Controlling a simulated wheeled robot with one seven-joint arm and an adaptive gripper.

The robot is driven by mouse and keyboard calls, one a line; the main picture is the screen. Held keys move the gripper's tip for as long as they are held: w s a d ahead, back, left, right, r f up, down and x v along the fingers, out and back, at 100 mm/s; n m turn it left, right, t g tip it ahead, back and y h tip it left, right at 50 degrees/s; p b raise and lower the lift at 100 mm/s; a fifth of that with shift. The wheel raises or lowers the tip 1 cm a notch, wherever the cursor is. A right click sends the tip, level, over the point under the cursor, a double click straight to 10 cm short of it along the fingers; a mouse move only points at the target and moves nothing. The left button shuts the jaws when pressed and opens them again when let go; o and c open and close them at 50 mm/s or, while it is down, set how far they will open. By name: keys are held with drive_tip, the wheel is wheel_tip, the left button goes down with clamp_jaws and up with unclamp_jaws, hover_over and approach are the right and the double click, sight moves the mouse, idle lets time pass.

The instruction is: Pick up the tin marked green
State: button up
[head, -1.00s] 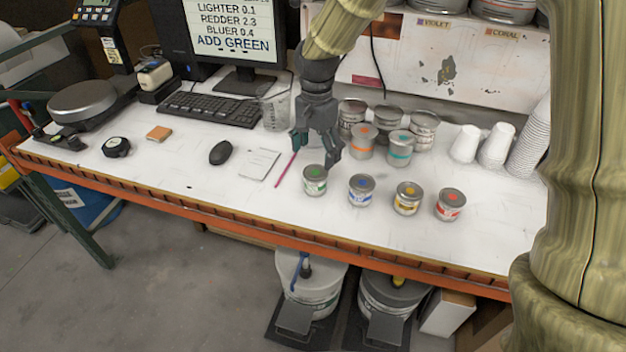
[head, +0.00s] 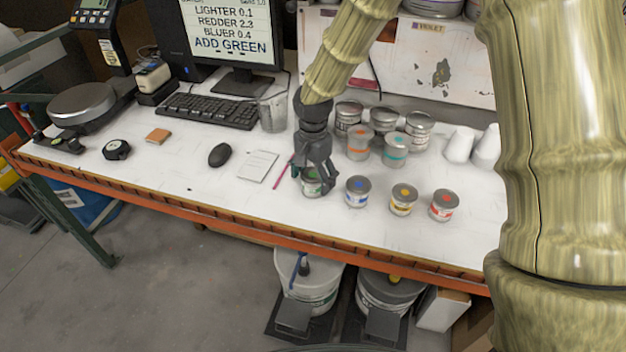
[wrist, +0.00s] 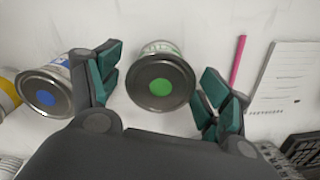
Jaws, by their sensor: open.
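The green-marked tin (wrist: 163,84) stands upright on the white table, with a green dot on its grey lid and a green label. In the head view the green tin (head: 311,184) is partly hidden behind my fingers. My gripper (head: 316,185) is open and low over it. In the wrist view my gripper (wrist: 160,95) has one finger on each side of the tin, with gaps between the pads and the tin. The blue-marked tin (wrist: 48,92) stands just outside the left finger.
The blue tin (head: 357,192), yellow tin (head: 403,200) and red tin (head: 443,206) stand to the right. Orange (head: 360,142) and teal (head: 396,150) tins stand behind. A pink pen (wrist: 238,60) and notepad (head: 258,166) lie left in the head view.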

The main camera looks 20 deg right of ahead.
drive_tip(key=shift+f, duration=0.45)
drive_tip(key=c, duration=1.1)
drive_tip(key=shift+r, duration=0.15)
